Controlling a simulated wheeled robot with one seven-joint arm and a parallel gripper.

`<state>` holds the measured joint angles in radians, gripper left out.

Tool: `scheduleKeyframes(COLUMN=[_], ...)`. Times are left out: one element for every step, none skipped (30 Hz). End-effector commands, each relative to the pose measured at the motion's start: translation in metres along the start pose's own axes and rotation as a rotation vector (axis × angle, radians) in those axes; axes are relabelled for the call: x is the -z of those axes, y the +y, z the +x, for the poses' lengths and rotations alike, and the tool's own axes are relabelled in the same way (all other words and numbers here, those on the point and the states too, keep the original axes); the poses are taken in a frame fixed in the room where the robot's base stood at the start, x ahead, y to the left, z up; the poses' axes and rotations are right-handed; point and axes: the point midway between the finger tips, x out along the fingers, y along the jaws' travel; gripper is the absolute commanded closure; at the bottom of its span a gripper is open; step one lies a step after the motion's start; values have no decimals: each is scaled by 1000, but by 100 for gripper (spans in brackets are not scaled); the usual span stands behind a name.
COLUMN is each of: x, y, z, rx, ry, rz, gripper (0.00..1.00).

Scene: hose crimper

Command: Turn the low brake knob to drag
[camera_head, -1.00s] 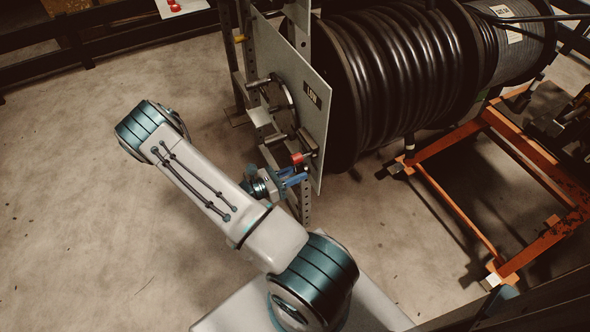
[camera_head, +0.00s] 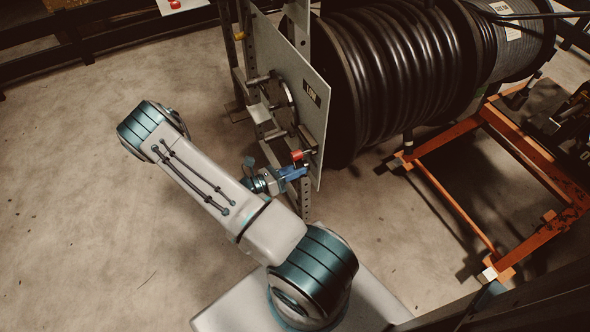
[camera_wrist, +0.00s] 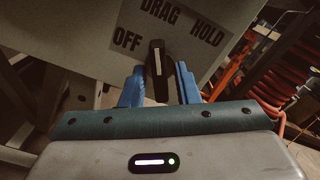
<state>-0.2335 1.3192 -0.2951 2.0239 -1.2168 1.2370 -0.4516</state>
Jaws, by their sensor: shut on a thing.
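The low brake knob (camera_wrist: 157,62) is black with a white line on it, and stands on a grey panel (camera_wrist: 75,35) in the wrist view. The words OFF (camera_wrist: 127,40), DRAG (camera_wrist: 161,13) and HOLD (camera_wrist: 207,33) are printed around it. The white line points up, roughly at DRAG. My gripper (camera_wrist: 160,85) is shut on the knob, with one blue finger on each side. In the head view my gripper (camera_head: 292,173) is at the panel's lower edge, below the LOW label (camera_head: 312,94). I cannot make out the knob there.
A red-tipped part (camera_head: 297,155) sticks out by the panel's lower edge, just above my gripper. A big black hose reel (camera_head: 400,75) stands behind the panel. An orange frame (camera_head: 520,160) is on the right. The floor on the left is clear.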

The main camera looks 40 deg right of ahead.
Motion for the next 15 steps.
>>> scheduleKeyframes(x=[1,1,1,1,1,1,1,1,1,1,0,0,0,0,0], y=[0,0,0,0,0,0,0,0,0,0,0,0,0,0,1], z=[-1,-1,-1,-1,-1,0,0,0,0,0,-1,-2,-3,-5,-9], rx=[-1,-1,-1,-1,-1,-1,-1,-1,-1,-1,-1,-1,-1,-2,-3], ry=[2,2,2,2,2,1,1,1,1,1,1,1,1,1,1], rz=[-1,-1,-1,-1,-1,0,0,0,0,0,0,1,1,1,2], gripper=[94,94,65,65,65,65,65,65,65,65,65,65,65,65,65])
